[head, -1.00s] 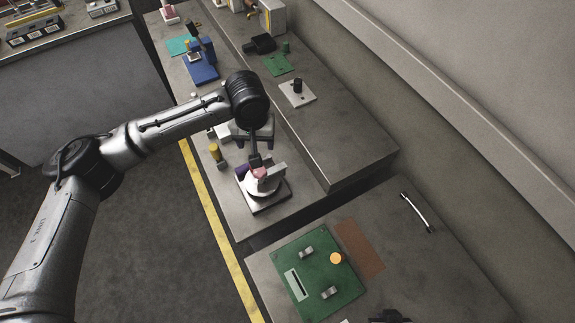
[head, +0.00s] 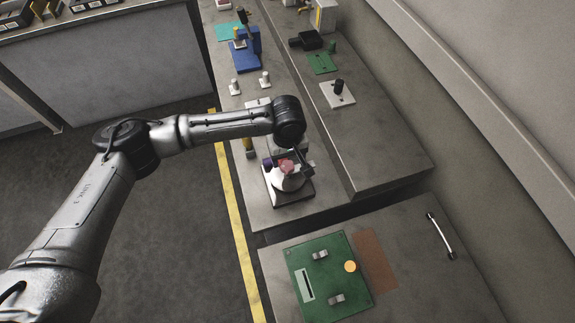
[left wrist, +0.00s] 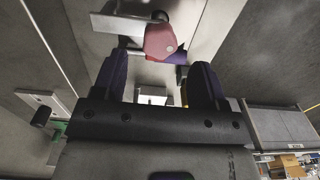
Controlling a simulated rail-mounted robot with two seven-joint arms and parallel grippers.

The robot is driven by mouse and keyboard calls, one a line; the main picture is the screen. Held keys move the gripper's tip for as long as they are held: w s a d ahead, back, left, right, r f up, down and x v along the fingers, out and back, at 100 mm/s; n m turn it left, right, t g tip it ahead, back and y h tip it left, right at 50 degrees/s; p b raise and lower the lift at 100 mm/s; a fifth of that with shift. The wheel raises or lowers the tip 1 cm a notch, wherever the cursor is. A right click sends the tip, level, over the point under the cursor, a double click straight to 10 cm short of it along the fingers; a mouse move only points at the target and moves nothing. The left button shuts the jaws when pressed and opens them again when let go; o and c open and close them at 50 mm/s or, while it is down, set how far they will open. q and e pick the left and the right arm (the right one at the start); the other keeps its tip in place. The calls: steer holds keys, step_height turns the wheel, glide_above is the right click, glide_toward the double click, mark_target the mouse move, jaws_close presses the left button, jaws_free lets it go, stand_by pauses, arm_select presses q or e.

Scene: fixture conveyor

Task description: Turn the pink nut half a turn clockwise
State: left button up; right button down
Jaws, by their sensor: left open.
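The pink nut (head: 286,166) sits on top of a pale round fixture (head: 289,183) with a square base, on the bench beneath my left forearm's end. My left gripper (head: 288,157) is at the nut, partly hidden under its own wrist. In the left wrist view the two dark fingers of my left gripper (left wrist: 158,72) stand wide apart. The pink nut (left wrist: 160,40) shows beyond and between their tips, with no visible contact. A purple piece (head: 267,162) is beside the nut. My right gripper is not in view.
A green board (head: 327,280) with an orange disc lies on the near bench. A raised bench (head: 365,130) runs along the right. A blue fixture (head: 245,57) is farther back.

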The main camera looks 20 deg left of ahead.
mark_target(287, 166)
arm_select(q)
steer(key=shift+f, duration=2.75)
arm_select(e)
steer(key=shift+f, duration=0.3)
